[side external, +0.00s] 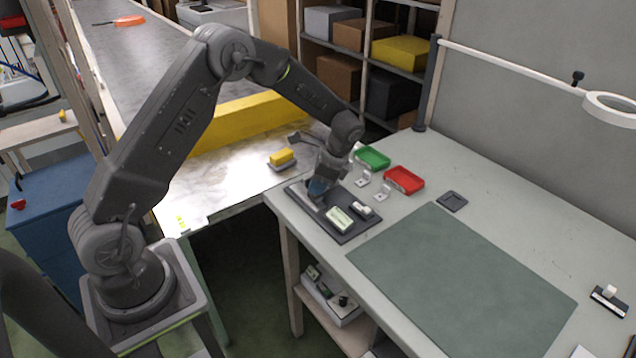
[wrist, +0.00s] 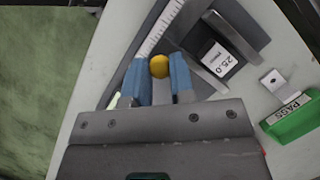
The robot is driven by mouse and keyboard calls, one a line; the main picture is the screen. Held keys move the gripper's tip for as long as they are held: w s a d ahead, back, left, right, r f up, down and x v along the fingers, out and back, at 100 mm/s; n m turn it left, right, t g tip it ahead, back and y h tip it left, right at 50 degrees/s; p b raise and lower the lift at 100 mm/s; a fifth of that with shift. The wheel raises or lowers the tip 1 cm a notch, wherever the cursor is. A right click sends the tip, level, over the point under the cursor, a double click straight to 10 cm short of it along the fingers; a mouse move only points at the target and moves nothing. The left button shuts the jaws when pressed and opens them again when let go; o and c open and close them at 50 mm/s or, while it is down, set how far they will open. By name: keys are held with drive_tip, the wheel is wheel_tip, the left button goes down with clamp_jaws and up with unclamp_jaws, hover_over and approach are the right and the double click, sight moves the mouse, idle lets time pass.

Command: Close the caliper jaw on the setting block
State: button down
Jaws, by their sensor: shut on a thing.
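The caliper's dark base plate (side external: 345,237) lies on the near left part of the grey bench. In the wrist view, its white graduated scale (wrist: 163,28) runs up from my fingers. The setting block (wrist: 217,58), labelled 25.0, sits right of the scale. A dark jaw bar (wrist: 235,35) is on its far side, and a grey jaw plate (wrist: 199,76) is on its near side. I cannot tell whether the plate touches the block. My gripper (wrist: 159,84) is shut on a round yellow knob (wrist: 159,66) between its blue fingers. In the side view my gripper (side external: 318,188) hides the knob.
A green tray (side external: 372,157), labelled PASS in the wrist view, and a red tray (side external: 404,180) stand behind the caliper. Small metal brackets (side external: 381,194) stand close by. A green mat (side external: 460,280) leaves clear room at right.

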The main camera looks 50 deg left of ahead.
drive_tip(key=shift+a, duration=0.75)
drive_tip(key=c, duration=1)
unclamp_jaws()
drive_tip(key=shift+v, duration=7)
